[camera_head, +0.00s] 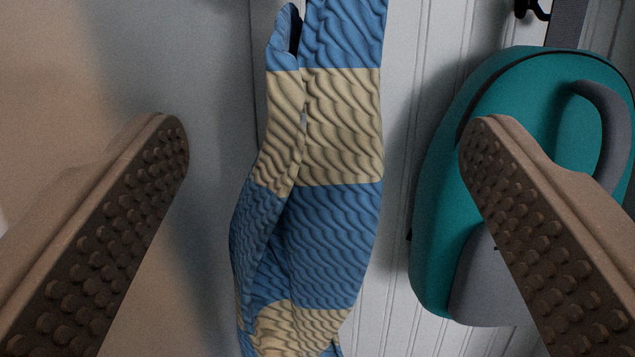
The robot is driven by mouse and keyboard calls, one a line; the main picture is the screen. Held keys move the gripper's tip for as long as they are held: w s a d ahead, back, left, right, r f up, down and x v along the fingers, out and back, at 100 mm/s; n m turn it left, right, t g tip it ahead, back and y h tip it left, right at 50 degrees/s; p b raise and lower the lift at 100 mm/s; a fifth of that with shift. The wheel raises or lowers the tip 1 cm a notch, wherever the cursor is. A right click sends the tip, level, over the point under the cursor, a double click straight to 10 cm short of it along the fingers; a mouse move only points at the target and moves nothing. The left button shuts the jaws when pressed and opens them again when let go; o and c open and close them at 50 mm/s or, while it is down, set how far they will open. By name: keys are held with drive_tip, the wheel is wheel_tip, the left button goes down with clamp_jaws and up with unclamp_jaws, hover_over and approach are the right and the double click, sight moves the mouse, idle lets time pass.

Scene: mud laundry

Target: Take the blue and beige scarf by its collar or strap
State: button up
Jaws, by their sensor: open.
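The blue and beige scarf (335,235) hangs down the middle of the view in ribbed blue and beige bands. A narrower fold of it lies along its left side, with a small gap between the two near the top. Its upper end runs out of the top of the picture, so what it hangs from is hidden. My gripper (324,145) is open, one studded finger at the left and one at the right. The scarf shows in the space between the fingers, and neither finger appears to touch it.
A teal and grey bag (440,220) hangs at the right, partly behind the right finger. A dark hook (533,10) and a grey strap (566,22) show at the top right. White panelled boards (425,75) stand behind the scarf. A plain beige surface (60,60) fills the left.

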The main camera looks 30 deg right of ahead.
sight(322, 59)
drive_tip(key=shift+p+x, duration=0.75)
drive_tip(key=shift+x, duration=3.8)
drive_tip(key=c, duration=1.4)
drive_tip(key=shift+c, duration=0.2)
drive_tip(key=shift+r, duration=0.1)
drive_tip(key=shift+r+p, duration=1)
drive_tip(key=shift+r, duration=0.35)
